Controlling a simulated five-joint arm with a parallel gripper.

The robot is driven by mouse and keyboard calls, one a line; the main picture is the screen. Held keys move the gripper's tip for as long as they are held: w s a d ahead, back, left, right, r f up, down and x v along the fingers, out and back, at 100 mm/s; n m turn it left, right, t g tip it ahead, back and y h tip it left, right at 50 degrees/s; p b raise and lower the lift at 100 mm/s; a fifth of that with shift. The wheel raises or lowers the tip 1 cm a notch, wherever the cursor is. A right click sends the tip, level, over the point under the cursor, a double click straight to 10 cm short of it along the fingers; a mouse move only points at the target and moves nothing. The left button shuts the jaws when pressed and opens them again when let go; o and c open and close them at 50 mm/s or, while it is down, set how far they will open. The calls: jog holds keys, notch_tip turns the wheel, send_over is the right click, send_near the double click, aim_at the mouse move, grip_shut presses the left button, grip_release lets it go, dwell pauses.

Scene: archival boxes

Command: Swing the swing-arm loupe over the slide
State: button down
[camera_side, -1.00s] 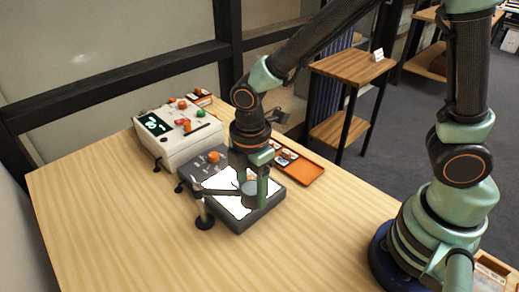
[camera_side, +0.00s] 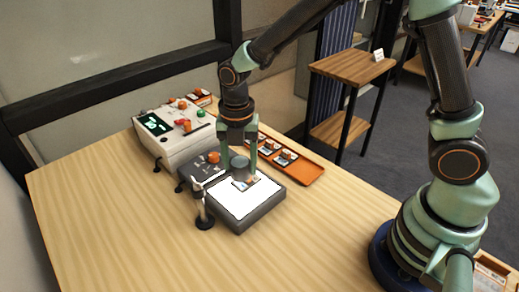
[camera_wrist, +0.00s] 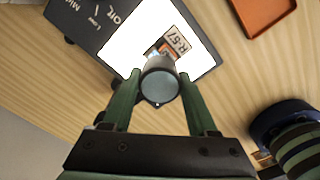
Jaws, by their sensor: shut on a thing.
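The swing-arm loupe (camera_side: 239,163), a grey round lens, hangs over the far part of the lit panel of the light box (camera_side: 262,209). Its arm runs from a post (camera_side: 201,205) at the box's left edge. My gripper (camera_side: 238,168) is shut on the loupe, one finger on each side. In the wrist view the loupe (camera_wrist: 160,82) sits between my fingertips. The slide (camera_side: 244,184) lies on the white panel, just in front of the loupe in the side view. In the wrist view the slide (camera_wrist: 175,43), labelled R-57, is partly covered by the loupe's edge.
An orange tray (camera_side: 308,173) with several slides lies right behind the light box. A white device (camera_side: 172,140) with a green display and coloured knobs stands at the back left. The table front (camera_side: 130,240) is clear.

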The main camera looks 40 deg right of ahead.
jog(key=shift+w+n, duration=0.3)
jog(key=shift+c, duration=0.9)
grip_release()
jog(key=shift+r, duration=0.15)
notch_tip(320, 180, up, 12)
jog(key=s+d+r+m+t, duration=0.2)
jog(key=s+d+m, duration=0.3)
jog(key=m, duration=0.8)
jog(key=s+d+r+m+t, duration=0.1)
jog(key=s+d+m+t, duration=0.2)
jog(key=m, duration=1.1)
jog(key=s+d, duration=0.2)
jog(key=d, duration=0.2)
jog(key=shift+s+d+r+t, duration=0.15)
jog(key=shift+d+r+t, duration=0.15)
jog(key=shift+r, duration=0.1)
